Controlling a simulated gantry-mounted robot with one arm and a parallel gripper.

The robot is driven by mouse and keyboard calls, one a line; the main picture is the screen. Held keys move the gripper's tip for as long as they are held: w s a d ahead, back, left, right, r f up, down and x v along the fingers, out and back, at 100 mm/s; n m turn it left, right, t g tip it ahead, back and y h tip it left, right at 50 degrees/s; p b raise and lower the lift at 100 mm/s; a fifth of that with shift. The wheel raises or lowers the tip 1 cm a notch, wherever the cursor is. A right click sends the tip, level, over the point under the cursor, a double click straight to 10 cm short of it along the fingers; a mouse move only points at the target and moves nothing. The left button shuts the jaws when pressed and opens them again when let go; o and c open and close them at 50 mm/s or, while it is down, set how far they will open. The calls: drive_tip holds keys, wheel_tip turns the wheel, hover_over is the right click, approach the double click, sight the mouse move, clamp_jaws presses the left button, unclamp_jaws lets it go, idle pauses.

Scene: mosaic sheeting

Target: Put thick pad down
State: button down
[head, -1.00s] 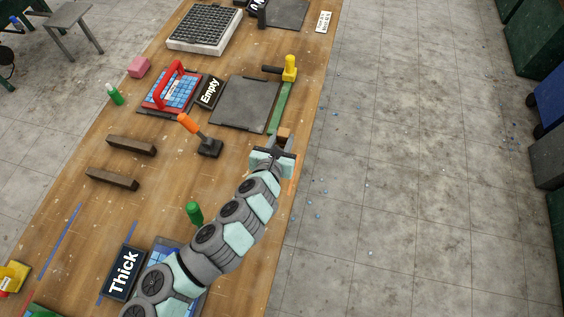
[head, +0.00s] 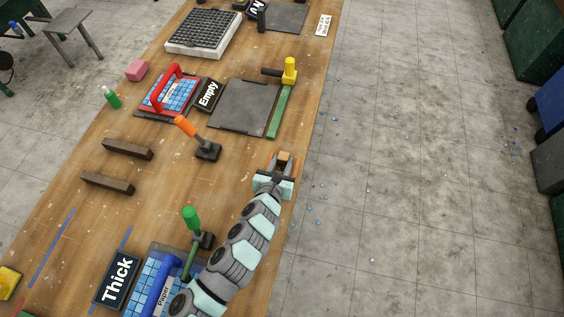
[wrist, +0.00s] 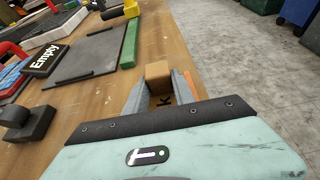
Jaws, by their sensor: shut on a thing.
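My gripper (head: 283,162) is over the right edge of the wooden table, low in the wrist view. It is shut on a small brown block (wrist: 158,71), whose top and near face show between the two grey fingers (wrist: 161,92). The block also shows in the head view (head: 284,157). It may be the thick pad; no label on it is legible. A dark letter and an orange strip (wrist: 188,84) show on the table beside and below the fingers. I cannot tell whether the block touches the table.
An "Empty" sign (head: 207,94), an orange-handled tool (head: 207,149) and a "Thick" sign (head: 117,278) by a blue tile sheet (head: 146,284) are left. Floor lies right.

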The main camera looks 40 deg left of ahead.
drive_tip(key=shift+f, duration=0.2)
drive_tip(key=c, duration=1.1)
unclamp_jaws()
drive_tip(key=shift+r, duration=0.1)
drive_tip(key=shift+o, duration=0.2)
drive_tip(key=shift+s+r, duration=0.1)
drive_tip(key=shift+r, duration=0.2)
drive_tip(key=p+v, duration=0.2)
drive_tip(key=v, duration=0.9)
drive_tip(key=shift+s+d, duration=0.2)
drive_tip(key=shift+s, duration=0.15)
